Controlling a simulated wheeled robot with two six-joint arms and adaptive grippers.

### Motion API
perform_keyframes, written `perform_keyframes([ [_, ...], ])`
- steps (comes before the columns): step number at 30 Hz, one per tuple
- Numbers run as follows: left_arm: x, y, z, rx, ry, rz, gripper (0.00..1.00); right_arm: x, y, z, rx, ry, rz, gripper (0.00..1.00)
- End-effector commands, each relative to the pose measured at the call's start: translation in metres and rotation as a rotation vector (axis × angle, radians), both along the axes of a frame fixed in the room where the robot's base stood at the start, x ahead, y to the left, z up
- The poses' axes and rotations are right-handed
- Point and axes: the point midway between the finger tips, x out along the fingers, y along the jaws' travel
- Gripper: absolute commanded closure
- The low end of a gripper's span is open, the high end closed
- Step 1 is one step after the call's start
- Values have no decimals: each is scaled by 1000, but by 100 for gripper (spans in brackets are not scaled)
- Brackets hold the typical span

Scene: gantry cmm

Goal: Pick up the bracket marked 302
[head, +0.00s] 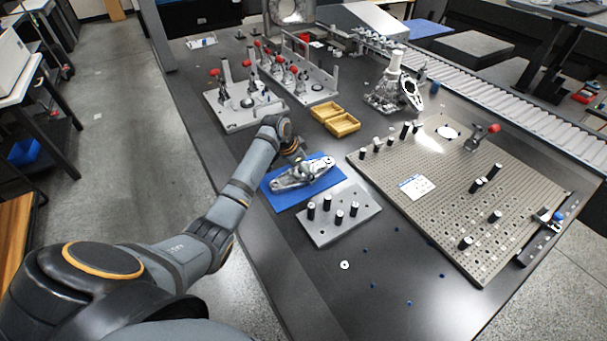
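A silver metal bracket (303,174) lies on a blue mat (327,183) near the middle of the table. No marking such as 302 can be read on it at this size. My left arm reaches in from the lower left, and my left gripper (297,158) is at the bracket's far left side, very close above it or touching it. The fingers are small and partly merge with the bracket, so I cannot tell whether they are open or shut on it. My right gripper is not in view.
A grey plate with black pegs (325,230) sits just in front of the mat. A large perforated plate (430,220) fills the right side. Yellow bins (341,125), clamp fixtures (232,112) and a metal casting (393,95) stand behind. Small blue pieces lie scattered at the front.

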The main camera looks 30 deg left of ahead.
Motion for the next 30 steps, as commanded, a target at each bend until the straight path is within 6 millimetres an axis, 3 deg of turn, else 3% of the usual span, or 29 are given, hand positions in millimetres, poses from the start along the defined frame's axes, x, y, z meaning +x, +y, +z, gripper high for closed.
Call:
perform_keyframes([
  [1,0,0,0,0,0,0,35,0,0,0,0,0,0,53],
  [13,0,0,1,0,-2,-1,87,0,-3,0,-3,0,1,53],
  [23,1,0,8,0,-4,0,87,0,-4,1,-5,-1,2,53],
  [28,2,0,33,0,-7,-1,87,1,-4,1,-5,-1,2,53],
  [30,-2,-12,47,-2,-8,-4,87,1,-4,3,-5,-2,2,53],
])
